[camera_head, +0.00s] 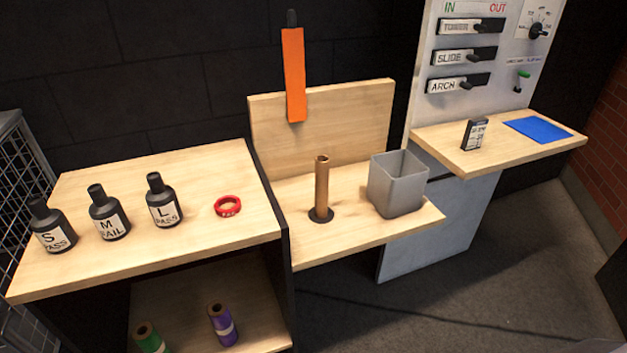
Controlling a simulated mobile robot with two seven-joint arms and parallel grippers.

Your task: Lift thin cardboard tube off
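A thin brown cardboard tube (321,187) stands upright at the middle of the lower wooden shelf (375,228). Its foot meets a small dark round base (320,215); whether it sits over a peg is hidden. The tube's top end is open and nothing touches it. Neither of my grippers shows in the head view.
A grey open bin (398,185) stands just right of the tube. An orange strip (293,75) hangs above and behind it. Left bench (130,262) holds several black bottles (109,214) and a red ring (227,206). A control panel (482,60) stands right.

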